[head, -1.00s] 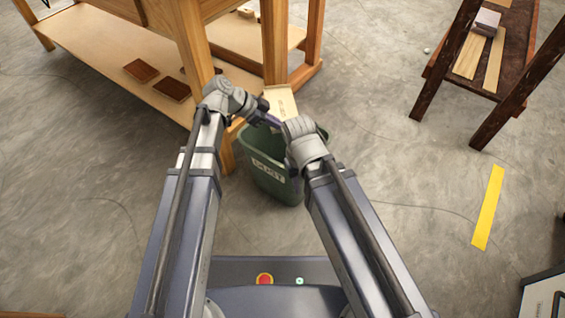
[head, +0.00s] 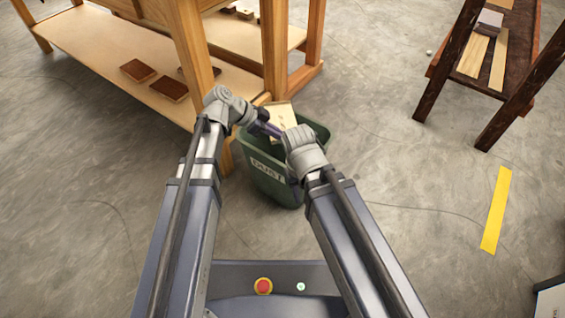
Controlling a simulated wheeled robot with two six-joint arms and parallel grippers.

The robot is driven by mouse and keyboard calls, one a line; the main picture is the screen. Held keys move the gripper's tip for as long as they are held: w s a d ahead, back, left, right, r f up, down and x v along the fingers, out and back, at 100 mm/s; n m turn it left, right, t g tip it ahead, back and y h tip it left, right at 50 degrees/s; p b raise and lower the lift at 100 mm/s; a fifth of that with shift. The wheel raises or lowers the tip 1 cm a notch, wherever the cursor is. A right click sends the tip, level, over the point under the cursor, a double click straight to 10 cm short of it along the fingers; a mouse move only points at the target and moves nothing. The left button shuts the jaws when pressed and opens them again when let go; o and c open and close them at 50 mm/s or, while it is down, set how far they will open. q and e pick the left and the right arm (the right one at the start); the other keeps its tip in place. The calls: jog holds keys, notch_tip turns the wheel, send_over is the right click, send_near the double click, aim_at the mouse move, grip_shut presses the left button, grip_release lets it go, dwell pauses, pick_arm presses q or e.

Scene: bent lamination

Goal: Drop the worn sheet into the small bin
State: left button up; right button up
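The small green bin (head: 264,172), labelled "DUST", stands on the floor beyond my arms. A cream sheet (head: 283,113) with dark marks shows at its mouth, between my two wrists, and seems to be the worn sheet. Its lower part is hidden, so I cannot tell whether it rests in the bin or is held. My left gripper (head: 264,124) is at the bin's left rim beside the sheet, with a narrow purple piece at its tip. My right gripper (head: 292,142) is over the bin, its fingers mostly hidden by its wrist. Neither gripper's opening shows clearly.
A wooden bench (head: 110,61) with brown blocks (head: 138,71) on its low shelf stands at the left, one leg close behind the bin. A dark rack (head: 484,80) holding wood strips is at the upper right. A yellow floor strip (head: 496,210) lies right; the floor around it is mostly clear.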

pick_arm(q)
jog(key=o, duration=0.4)
jog(key=shift+p+v, duration=2.75)
jog(key=shift+v, duration=1.15)
jog(key=shift+f, duration=0.1)
jog(key=s+r+n+g+y+p, duration=0.2)
jog(key=s+r+n+y+p, duration=0.1)
jog(key=s+n+y+p, duration=1.05)
jog(key=r+h+p, duration=0.1)
jog(key=r+p, duration=1)
jog(key=r, duration=0.1)
jog(key=s+r+h+p, duration=0.1)
jog(key=r+p, duration=1)
jog(key=r, duration=0.2)
jog(key=s+r+m+h+p, duration=0.1)
jog(key=r+p, duration=1)
jog(key=r, duration=0.2)
jog(key=shift+a+h+p, duration=0.15)
jog(key=shift+h+p, duration=0.1)
jog(key=shift+p, duration=0.1)
